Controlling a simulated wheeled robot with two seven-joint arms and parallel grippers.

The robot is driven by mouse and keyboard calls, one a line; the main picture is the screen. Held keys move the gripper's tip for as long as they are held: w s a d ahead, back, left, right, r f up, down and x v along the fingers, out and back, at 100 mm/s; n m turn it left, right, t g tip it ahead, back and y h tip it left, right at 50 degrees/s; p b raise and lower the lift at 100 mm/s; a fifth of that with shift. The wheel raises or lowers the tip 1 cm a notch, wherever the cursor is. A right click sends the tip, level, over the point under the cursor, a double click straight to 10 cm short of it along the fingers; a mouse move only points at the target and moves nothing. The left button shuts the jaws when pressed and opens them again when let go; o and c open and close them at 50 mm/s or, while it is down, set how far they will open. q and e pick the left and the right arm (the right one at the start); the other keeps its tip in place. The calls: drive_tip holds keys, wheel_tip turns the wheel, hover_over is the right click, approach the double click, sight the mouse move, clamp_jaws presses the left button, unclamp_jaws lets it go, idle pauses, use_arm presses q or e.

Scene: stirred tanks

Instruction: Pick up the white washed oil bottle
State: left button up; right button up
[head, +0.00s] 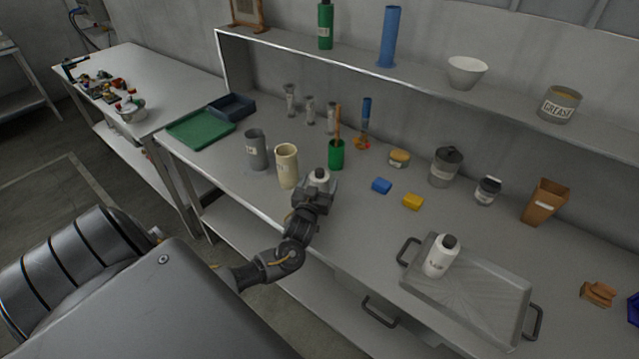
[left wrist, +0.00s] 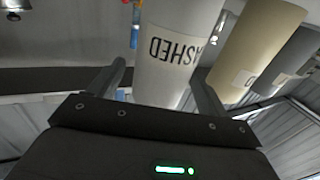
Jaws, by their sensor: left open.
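The white washed oil bottle (left wrist: 172,55) stands between the two fingers of my left gripper (left wrist: 152,92) in the left wrist view. Its label reads "WASHED" upside down there. The fingers are apart, one on each side of it, and I cannot tell whether either touches it. In the head view my left gripper (head: 316,187) is at the bench's front edge, hiding most of the bottle; only its white shoulder and dark cap (head: 319,174) show. My right gripper is not in view.
A cream jug (head: 287,166) and a grey jug (head: 256,150) stand just left of the bottle. A green cup (head: 336,154) with tools stands behind it. A second white bottle (head: 440,258) stands on a metal tray (head: 485,300) to the right. A shelf overhangs the back.

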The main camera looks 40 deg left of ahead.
use_arm(q)
drive_tip(key=shift+x, duration=1.3)
drive_tip(key=shift+c, duration=0.3)
drive_tip(key=shift+f, duration=0.1)
drive_tip(key=c, duration=1.2)
drive_tip(key=shift+c, duration=0.2)
